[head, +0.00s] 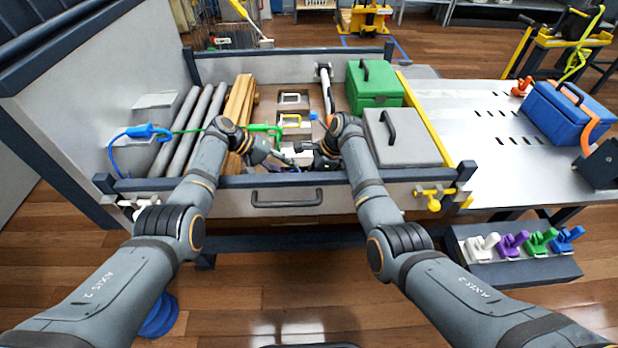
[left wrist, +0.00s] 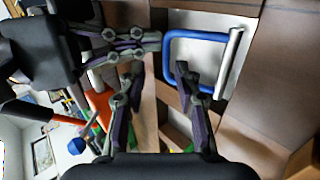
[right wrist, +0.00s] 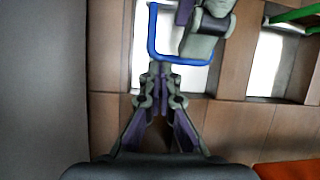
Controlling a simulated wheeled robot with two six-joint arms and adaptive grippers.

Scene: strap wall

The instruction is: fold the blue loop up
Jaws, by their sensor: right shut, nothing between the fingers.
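The blue loop (left wrist: 192,34) is a squared U-shaped bar joined to a metal rod over a white plate in the left wrist view. It also shows in the right wrist view (right wrist: 178,60). Grippers and arms hide it in the head view. My left gripper (head: 288,161) is open, its fingers (left wrist: 159,68) apart beside the loop, with nothing seen between them. My right gripper (head: 306,148) is shut and empty, its tips (right wrist: 160,72) at the loop's lower left corner. Whether they touch it I cannot tell.
Grey pipes (head: 190,130) and wooden beams (head: 240,98) lie left. A grey box (head: 405,140) and green box (head: 374,88) stand right. The tray's front rail (head: 240,182) runs under both arms.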

